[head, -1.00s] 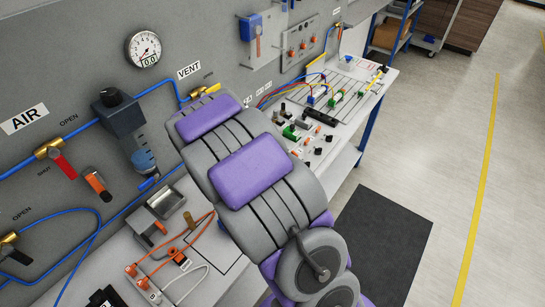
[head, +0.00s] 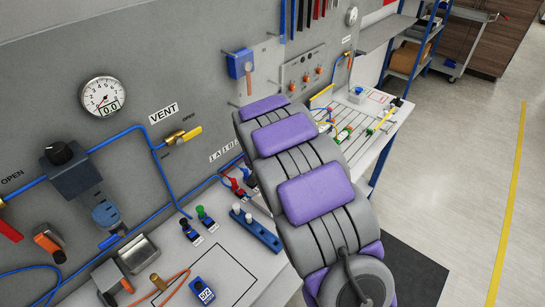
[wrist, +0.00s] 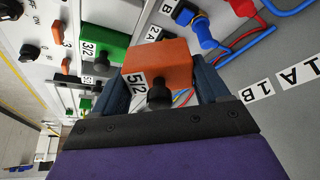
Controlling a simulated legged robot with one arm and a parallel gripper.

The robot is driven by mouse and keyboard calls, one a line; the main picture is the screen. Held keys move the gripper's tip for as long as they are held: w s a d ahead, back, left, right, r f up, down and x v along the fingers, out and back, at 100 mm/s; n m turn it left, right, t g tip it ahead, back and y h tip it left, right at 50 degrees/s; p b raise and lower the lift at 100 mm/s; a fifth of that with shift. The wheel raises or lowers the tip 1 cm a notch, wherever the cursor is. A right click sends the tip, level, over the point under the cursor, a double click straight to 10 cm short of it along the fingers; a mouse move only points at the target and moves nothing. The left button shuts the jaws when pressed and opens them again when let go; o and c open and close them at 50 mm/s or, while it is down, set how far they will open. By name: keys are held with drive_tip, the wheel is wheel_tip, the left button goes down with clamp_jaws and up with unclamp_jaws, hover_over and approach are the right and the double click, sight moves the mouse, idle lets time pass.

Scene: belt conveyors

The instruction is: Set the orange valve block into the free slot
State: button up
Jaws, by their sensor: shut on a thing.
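The orange valve block (wrist: 158,65), labelled 5/2 and with a black knob, sits between the two dark blue fingers of my gripper (wrist: 160,78) in the wrist view. The gripper is shut on it. A green block (wrist: 103,48) labelled 3/2 stands just left of it on the light panel. I cannot make out the free slot; the held block and the fingers cover the area behind them. In the head view my own grey and purple arm hides the gripper and the block.
Blue and red hoses with a blue fitting (wrist: 205,33) lie right of the held block. In the head view, a blue 2/2 block (head: 203,291) and a metal tray (head: 138,254) stand on the near bench. The grey wall panel has a gauge (head: 102,97) and blue pipes.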

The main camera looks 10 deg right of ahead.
drive_tip(key=shift+s+d+f+m+g+b, duration=0.1)
drive_tip(key=shift+s+f+m+g+b, duration=0.25)
drive_tip(key=shift+s+f+m+g, duration=0.55)
drive_tip(key=shift+s+d+f+m+g+b, duration=0.1)
drive_tip(key=shift+s+f+m+g+b, duration=0.3)
drive_tip(key=shift+s+m, duration=0.9)
drive_tip(key=shift+s+d+f+m+g+b, duration=0.1)
drive_tip(key=shift+s+f+m+g+b, duration=0.2)
drive_tip(key=shift+s+f+m+g, duration=0.8)
drive_tip(key=shift+w+r+m+t, duration=0.1)
drive_tip(key=shift+w+m+t, duration=0.3)
drive_tip(key=shift+w, duration=0.05)
drive_tip(key=shift+d+f, duration=0.2)
drive_tip(key=shift+f, duration=0.05)
drive_tip(key=shift+d, duration=0.5)
drive_tip(key=shift+a, duration=0.4)
drive_tip(key=shift+a+r, duration=0.1)
drive_tip(key=shift+a, duration=0.1)
drive_tip(key=shift+d, duration=0.4)
